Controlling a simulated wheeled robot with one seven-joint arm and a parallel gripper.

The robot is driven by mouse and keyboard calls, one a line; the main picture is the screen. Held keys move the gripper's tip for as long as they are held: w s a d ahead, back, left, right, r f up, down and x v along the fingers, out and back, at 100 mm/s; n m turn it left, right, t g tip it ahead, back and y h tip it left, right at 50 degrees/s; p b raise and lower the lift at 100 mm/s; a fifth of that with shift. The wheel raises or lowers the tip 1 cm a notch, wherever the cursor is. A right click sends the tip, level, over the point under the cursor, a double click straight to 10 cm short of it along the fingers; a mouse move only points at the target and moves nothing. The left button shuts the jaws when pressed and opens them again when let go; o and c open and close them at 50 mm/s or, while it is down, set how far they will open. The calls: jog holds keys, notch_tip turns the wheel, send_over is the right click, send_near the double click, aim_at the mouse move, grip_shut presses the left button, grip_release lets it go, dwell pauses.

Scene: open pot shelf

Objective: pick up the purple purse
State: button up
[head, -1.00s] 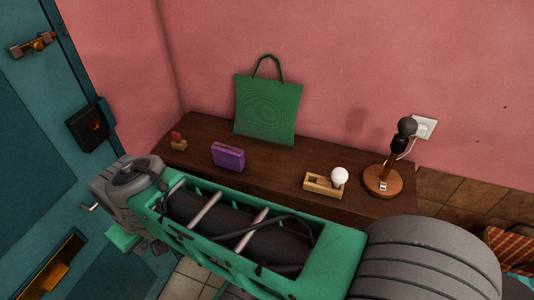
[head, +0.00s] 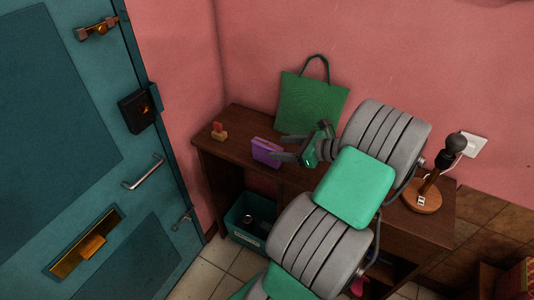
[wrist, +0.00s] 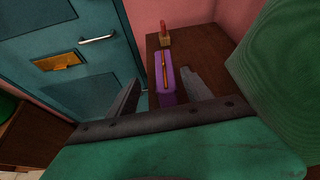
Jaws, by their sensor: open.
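The purple purse (head: 265,151) stands on the dark wooden table, left of the green bag. In the wrist view the purse (wrist: 166,82) shows its top edge with an orange-brown line, and it lies between the two finger lines. My gripper (head: 279,147) is open, just right of the purse in the head view, with its fingertips close to it. In the wrist view my gripper (wrist: 160,77) has one finger on each side of the purse, with a gap visible. I cannot tell whether a finger touches it.
A green bag (head: 310,103) leans on the wall close behind my gripper. A small red-topped wooden item (head: 219,132) stands at the table's left end. A lamp (head: 424,194) stands at the right. A teal bin (head: 250,222) sits below the table (head: 232,118). A door (head: 75,130) is at the left.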

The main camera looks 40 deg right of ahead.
aim_at(271, 146)
jog(key=shift+m, duration=0.5)
jog(key=x, duration=0.7)
jog(key=shift+d, duration=0.3)
grip_shut()
